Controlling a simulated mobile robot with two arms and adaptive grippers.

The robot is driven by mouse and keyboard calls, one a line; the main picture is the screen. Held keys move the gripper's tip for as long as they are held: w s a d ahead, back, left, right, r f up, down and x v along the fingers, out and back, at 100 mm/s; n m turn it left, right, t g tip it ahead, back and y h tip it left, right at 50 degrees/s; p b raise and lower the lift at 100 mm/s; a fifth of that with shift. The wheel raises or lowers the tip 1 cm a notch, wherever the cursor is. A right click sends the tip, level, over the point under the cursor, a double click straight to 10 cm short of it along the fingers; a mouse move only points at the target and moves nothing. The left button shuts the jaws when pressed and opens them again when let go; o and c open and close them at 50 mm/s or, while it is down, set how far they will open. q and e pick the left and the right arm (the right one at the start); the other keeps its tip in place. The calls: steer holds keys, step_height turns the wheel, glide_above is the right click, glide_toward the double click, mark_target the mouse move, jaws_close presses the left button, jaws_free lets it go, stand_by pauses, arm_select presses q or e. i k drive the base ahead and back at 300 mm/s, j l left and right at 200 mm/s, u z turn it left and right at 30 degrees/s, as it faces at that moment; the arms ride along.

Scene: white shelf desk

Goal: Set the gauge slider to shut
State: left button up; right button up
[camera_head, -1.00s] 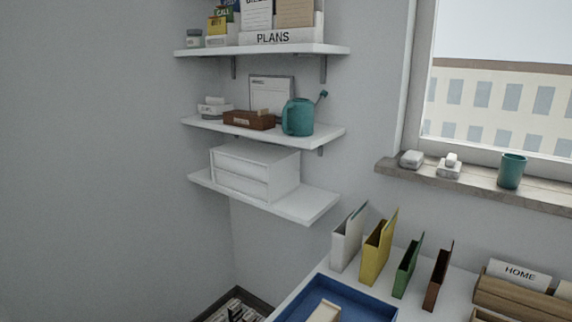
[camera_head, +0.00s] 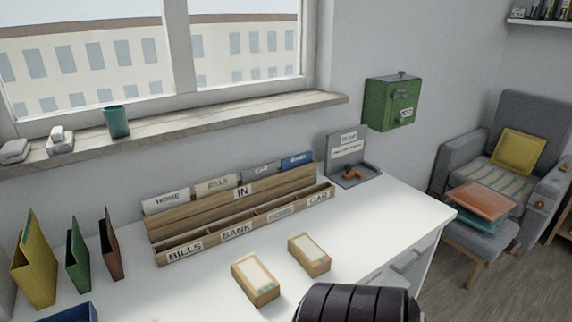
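No part is clearly readable as the gauge slider. A grey stand (camera_head: 347,147) with white label strips stands at the back right of the desk. A small orange-red piece (camera_head: 352,174) sits on its base. It may be the gauge, but its lettering is too small to read, and I cannot tell the slider's setting. Neither of my grippers is in view.
The white desk (camera_head: 400,215) holds a wooden sorter (camera_head: 240,215), two small wooden boxes (camera_head: 255,279) (camera_head: 309,255) and upright folders (camera_head: 35,257). A black ribbed rounded thing (camera_head: 358,303) blocks the front edge. A green wall box (camera_head: 391,103) hangs right of the window.

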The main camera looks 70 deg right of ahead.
mark_target(349, 173)
steer(key=z, duration=2.7)
